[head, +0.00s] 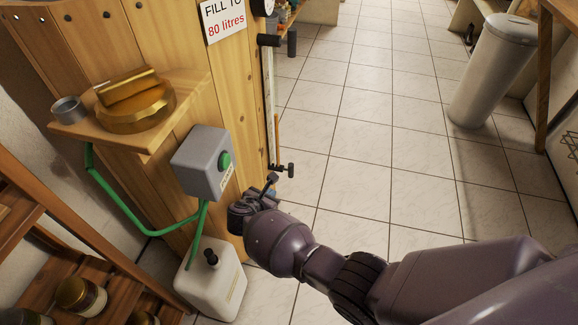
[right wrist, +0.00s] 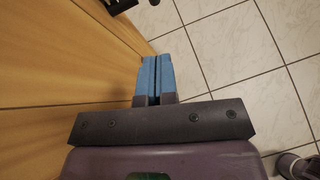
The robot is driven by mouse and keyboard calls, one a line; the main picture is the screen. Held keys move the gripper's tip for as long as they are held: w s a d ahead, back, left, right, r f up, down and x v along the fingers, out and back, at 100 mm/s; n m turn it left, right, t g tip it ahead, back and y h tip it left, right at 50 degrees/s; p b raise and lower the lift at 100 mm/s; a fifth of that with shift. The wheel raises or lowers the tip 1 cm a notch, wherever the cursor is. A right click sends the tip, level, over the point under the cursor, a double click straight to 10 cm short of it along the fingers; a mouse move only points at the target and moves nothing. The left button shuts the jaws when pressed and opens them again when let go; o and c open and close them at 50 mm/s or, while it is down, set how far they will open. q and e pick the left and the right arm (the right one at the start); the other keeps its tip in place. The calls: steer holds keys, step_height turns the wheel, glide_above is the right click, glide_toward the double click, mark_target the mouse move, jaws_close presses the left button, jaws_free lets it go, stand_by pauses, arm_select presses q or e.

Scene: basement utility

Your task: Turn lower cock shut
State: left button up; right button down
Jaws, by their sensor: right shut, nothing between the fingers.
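The lower cock (head: 285,169) is a small dark fitting with a black handle, at the lower end of the upright gauge on the wooden casing's right edge. My right gripper (head: 271,182) is just below and left of it in the head view. Its blue fingertips are partly hidden there by dark gripper parts. In the right wrist view my right gripper (right wrist: 156,75) has its two blue fingers together, empty, beside the wooden wall. A dark piece (right wrist: 117,4) is cut off at that view's top; I cannot tell whether it is the cock. My left gripper is not in view.
The upper cock (head: 283,42) sits higher on the same edge. A grey box with a green button (head: 204,162) is on the casing, left of my gripper. A white canister (head: 211,280) stands below. Tiled floor (head: 380,130) is clear to the right, with a bin (head: 490,75) beyond.

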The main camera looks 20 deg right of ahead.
steer(key=w, duration=0.2)
steer(key=b, duration=0.5)
glide_toward(290, 168)
steer(key=shift+n, duration=0.4)
steer(key=w+d+f, duration=0.2)
steer(key=f, duration=0.1)
steer(key=w+f, duration=0.1)
steer(key=shift+d+f, duration=0.35)
steer(key=shift+d, duration=0.05)
steer(key=shift+w+d+r, duration=0.2)
steer(key=shift+w+d, duration=0.45)
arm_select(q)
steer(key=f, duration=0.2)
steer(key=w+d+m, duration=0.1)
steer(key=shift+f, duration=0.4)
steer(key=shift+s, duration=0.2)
arm_select(e)
steer(key=shift+r, duration=0.1)
steer(key=shift+r, duration=0.1)
